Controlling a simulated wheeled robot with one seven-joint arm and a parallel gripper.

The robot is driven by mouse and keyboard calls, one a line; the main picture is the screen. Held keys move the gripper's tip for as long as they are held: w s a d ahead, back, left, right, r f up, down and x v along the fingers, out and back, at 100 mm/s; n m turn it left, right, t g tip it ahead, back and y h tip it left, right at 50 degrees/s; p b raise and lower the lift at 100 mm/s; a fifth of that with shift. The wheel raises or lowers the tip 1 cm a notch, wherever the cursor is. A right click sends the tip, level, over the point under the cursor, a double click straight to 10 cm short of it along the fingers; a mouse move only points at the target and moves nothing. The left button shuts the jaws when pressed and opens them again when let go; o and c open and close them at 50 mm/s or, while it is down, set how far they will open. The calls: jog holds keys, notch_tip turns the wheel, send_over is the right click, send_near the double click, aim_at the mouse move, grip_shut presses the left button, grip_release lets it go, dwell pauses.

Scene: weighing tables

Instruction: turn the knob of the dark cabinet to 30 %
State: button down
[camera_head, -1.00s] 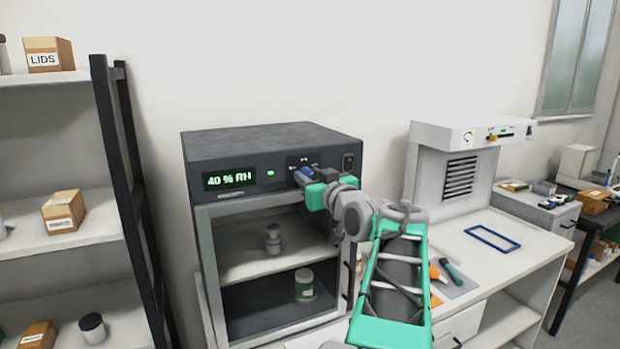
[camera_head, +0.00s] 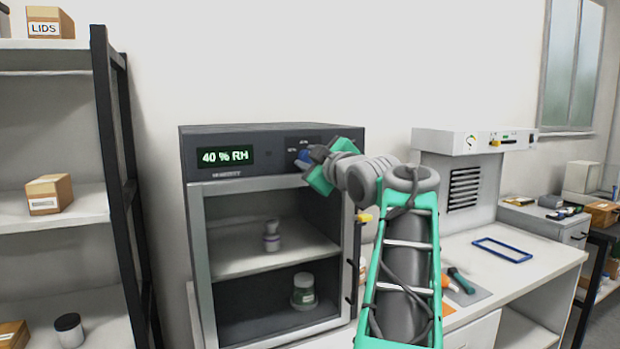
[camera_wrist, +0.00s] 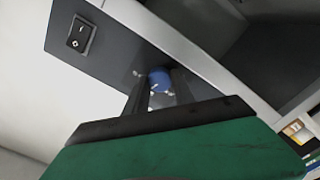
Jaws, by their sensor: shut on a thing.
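The dark cabinet (camera_head: 270,133) stands on the bench, its display (camera_head: 225,157) reading 40 % RH. Its blue knob (camera_head: 303,158) is on the front panel right of the display, with small marks around it. My gripper (camera_head: 312,164) is at the panel and shut on the knob. In the wrist view the blue knob (camera_wrist: 159,80) sits between the two dark fingers (camera_wrist: 158,97). The knob's pointer is too small or hidden to read.
A rocker switch (camera_wrist: 79,35) is on the panel beside the knob. Behind the cabinet door (camera_head: 199,260) are a small jar (camera_head: 271,236) and a larger jar (camera_head: 303,290). A shelf rack (camera_head: 122,180) stands left; a blue frame (camera_head: 502,249) lies on the bench at right.

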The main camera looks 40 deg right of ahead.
jog(key=shift+f+n+b, duration=0.1)
jog(key=shift+n+b, duration=1.25)
jog(key=shift+n, duration=0.25)
jog(key=c, duration=1.1)
grip_release()
jog(key=shift+o, duration=0.2)
